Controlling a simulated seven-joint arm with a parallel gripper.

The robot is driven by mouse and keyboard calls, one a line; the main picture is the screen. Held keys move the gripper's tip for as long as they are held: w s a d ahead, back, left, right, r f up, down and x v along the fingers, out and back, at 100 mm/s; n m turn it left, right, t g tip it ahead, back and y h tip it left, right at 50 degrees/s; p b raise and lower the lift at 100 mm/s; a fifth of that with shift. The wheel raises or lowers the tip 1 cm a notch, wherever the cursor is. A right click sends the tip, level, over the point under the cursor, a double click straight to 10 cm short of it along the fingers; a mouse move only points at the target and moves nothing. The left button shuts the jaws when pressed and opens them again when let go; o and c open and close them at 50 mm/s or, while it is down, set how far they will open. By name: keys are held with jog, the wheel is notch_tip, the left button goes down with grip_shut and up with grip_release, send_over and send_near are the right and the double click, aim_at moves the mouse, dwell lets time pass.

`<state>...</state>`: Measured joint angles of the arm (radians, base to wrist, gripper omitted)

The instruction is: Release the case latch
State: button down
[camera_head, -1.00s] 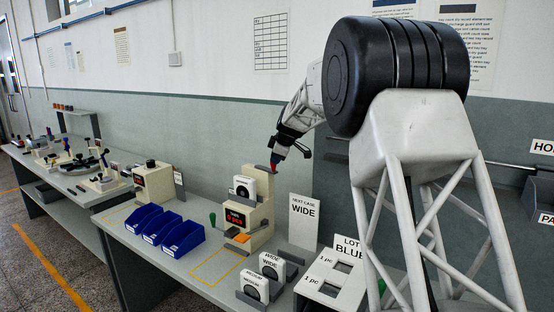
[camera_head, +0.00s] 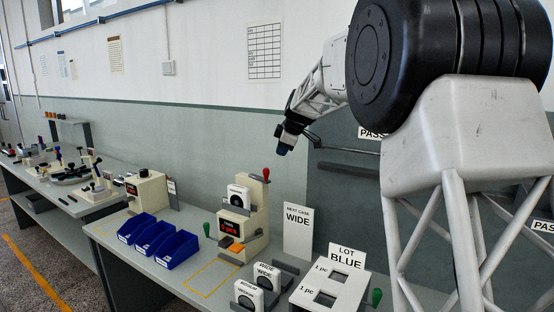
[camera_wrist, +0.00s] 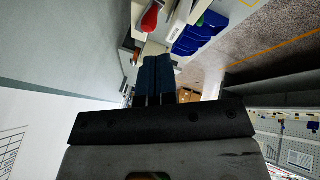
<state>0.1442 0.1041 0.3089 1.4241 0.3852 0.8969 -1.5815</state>
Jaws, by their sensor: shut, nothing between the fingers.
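The case machine (camera_head: 256,220) is a cream stand with a white case (camera_head: 238,196) with a dark round centre seated in its upper part. A red-handled lever (camera_head: 266,174) stands upright at its top right, probably the latch. The red handle also shows in the wrist view (camera_wrist: 150,18), beyond my fingertips. My gripper (camera_head: 284,149) is above and to the right of the red handle, apart from it. Its dark blue fingers (camera_wrist: 157,75) are together with nothing between them.
A green knob (camera_head: 207,229) is at the machine's left. Blue bins (camera_head: 175,245) stand left of it. Labelled cases (camera_head: 266,276), a WIDE sign (camera_head: 297,230) and a LOT BLUE box (camera_head: 330,290) stand to the right and front. The air around my gripper is clear.

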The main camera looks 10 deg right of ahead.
jog(key=shift+v, duration=0.9)
jog(key=shift+d, duration=0.15)
jog(key=s+a+f+m+g+h, duration=0.1)
jog(key=s+a+m, duration=0.2)
jog(key=s, duration=1.1)
jog(key=s+a+f+m, duration=0.1)
jog(key=s+a+m, duration=0.25)
jog(key=s, duration=1.05)
jog(key=s+f+m, duration=0.2)
jog(key=s+f, duration=0.2)
jog(key=s, duration=0.6)
jog(key=s+a+f+m+g+h, duration=0.1)
jog(key=s+f+m, duration=0.2)
jog(key=s, duration=0.8)
jog(key=s+f+m, duration=0.3)
jog(key=s+f, duration=0.3)
jog(key=s, duration=0.4)
jog(key=shift+s+a+f+g+h, duration=0.3)
jog(key=shift+s+f+g+h, duration=0.05)
jog(key=shift+s+g+h, duration=0.05)
